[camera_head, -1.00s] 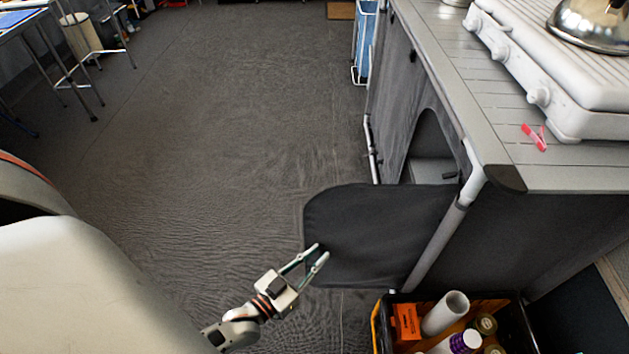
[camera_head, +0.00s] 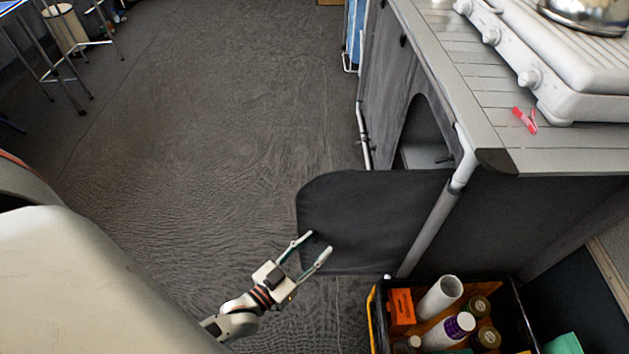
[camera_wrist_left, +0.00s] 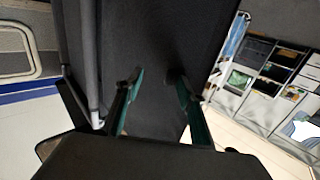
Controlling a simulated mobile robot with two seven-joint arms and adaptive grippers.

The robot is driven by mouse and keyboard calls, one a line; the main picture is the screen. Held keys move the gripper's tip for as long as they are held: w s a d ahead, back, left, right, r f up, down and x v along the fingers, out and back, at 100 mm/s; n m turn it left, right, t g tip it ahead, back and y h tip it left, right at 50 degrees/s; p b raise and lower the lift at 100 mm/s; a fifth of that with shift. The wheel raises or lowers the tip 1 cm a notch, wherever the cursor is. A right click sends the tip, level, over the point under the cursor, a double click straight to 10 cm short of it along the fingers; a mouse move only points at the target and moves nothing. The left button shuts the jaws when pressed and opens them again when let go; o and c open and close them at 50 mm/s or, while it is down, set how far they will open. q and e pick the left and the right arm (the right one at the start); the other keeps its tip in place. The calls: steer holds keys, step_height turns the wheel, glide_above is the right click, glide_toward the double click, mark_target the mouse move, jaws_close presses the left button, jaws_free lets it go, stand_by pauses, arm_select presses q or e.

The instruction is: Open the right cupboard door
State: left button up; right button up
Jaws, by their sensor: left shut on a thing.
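The right cupboard door (camera_head: 365,215) is a dark fabric panel standing swung out from the cupboard's front, into the aisle. Its dark surface also fills the middle of the left wrist view (camera_wrist_left: 152,45). My left gripper (camera_head: 319,242) is at the door's free edge, low in the head view. Its two green-edged fingers (camera_wrist_left: 157,90) are shut on the door near that edge, with a gap between the tips. The exact contact is too dark to tell. The cupboard's arched opening (camera_head: 424,135) shows behind the door. My right gripper is out of view.
A crate (camera_head: 373,318) of bottles and jars stands on the floor close to the door's hinge side. The counter (camera_head: 480,130) carries a white stove (camera_head: 590,80) and a red peg (camera_head: 525,120). The floor (camera_head: 200,130) left of the door is clear.

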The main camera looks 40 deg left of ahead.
arm_select(q)
step_height(320, 180, up, 10)
steer(key=shift+w, duration=0.25)
